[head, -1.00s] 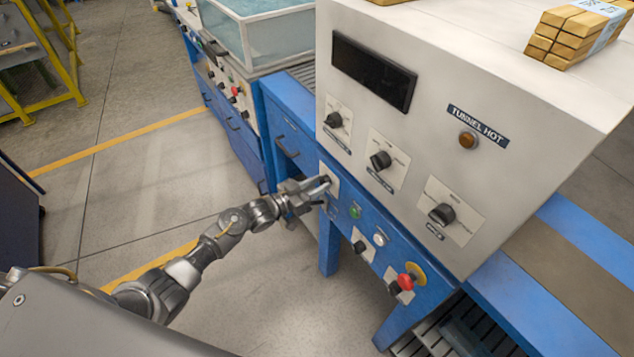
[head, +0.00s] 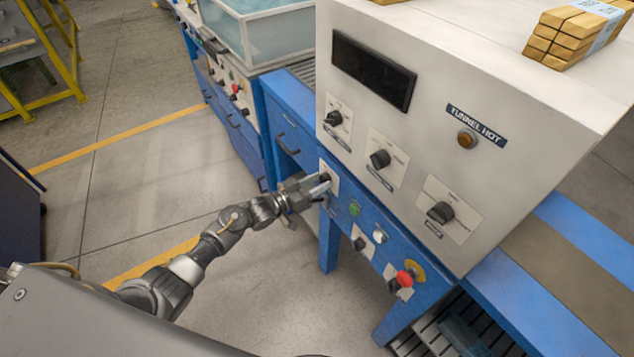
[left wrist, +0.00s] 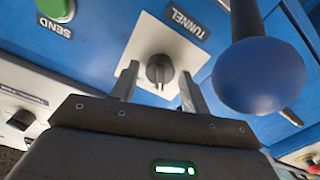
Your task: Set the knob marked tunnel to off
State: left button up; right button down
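The tunnel knob (left wrist: 160,70) is a dark round knob with a raised grip bar. It sits on a white plate with the label TUNNEL (left wrist: 187,22), upside down in the left wrist view. In the head view the white plate (head: 328,170) is on the blue front panel, partly hidden by my left gripper (head: 322,186). My left gripper (left wrist: 159,85) is open. Its fingers stand on either side of the knob, with gaps showing between them and it. Position marks on the plate cannot be read. My right gripper is not in view.
A blue ball handle (left wrist: 258,76) is close beside the right finger in the wrist view. A green SEND button (left wrist: 56,9) is at upper left. The panel also carries a red knob (head: 404,278). The white cabinet (head: 480,110) with more knobs stands above.

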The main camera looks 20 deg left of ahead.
pick_arm(q)
jog(key=shift+o, duration=0.5)
jog(key=v, duration=1)
jog(key=shift+s+a+b, duration=0.25)
jog(key=shift+s+b, duration=0.05)
jog(key=shift+b, duration=0.15)
